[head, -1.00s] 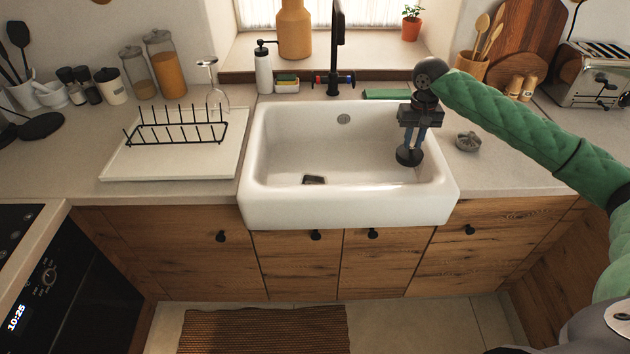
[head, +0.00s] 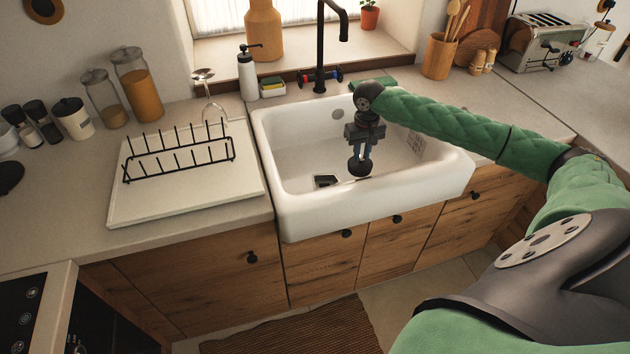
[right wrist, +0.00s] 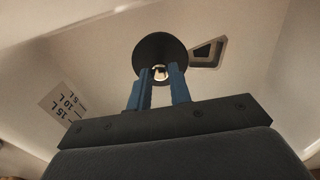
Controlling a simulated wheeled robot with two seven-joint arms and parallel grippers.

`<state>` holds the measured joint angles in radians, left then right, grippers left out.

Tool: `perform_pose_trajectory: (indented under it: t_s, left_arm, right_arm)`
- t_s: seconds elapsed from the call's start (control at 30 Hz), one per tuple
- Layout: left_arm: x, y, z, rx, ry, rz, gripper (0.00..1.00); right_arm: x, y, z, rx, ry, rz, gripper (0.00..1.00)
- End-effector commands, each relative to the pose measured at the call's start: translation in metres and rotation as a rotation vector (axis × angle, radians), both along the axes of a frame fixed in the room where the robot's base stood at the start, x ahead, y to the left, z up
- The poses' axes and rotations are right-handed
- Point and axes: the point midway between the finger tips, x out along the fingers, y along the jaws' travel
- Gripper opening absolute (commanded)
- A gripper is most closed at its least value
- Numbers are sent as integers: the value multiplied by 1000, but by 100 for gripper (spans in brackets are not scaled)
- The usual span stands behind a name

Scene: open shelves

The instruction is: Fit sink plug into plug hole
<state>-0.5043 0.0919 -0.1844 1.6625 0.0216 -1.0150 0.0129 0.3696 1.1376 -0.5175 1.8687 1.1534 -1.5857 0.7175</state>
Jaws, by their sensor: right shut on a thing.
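The black round sink plug (head: 360,166) is held by my right gripper (head: 364,152) inside the white sink (head: 380,206). In the right wrist view the plug (right wrist: 160,50) sits between the blue fingertips (right wrist: 160,76), which are shut on it. The dark plug hole (head: 326,181) is in the sink floor, to the left of the plug in the head view. In the right wrist view the plug hole (right wrist: 208,52) shows to the right of the plug, apart from it. The plug appears above the floor; its exact height is hard to tell. My left gripper is not in view.
A black faucet (head: 321,50) rises behind the sink. A drying rack (head: 180,155) with a glass (head: 208,90) stands on the left counter. A soap bottle (head: 247,75) and sponge holder (head: 272,89) stand behind the sink. The sink's interior is otherwise clear.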

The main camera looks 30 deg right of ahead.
Motion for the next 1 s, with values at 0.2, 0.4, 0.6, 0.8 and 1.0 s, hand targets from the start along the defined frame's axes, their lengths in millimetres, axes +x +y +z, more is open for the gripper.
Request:
perform_pose_trajectory:
  t_s: [0.2, 0.4, 0.6, 0.8, 1.0]
  left_arm:
    - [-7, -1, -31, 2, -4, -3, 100]
    - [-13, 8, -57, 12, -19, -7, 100]
    - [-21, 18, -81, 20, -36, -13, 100]
    - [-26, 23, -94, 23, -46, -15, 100]
    - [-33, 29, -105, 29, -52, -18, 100]
  right_arm:
    - [22, 24, -15, 3, -1, 0, 0]
    - [43, 49, -33, 4, 0, 0, 0]
    - [64, 71, -53, 2, 1, 0, 0]
    - [74, 82, -64, 1, 0, 0, 0]
    - [74, 82, -77, 0, 2, 0, 0]
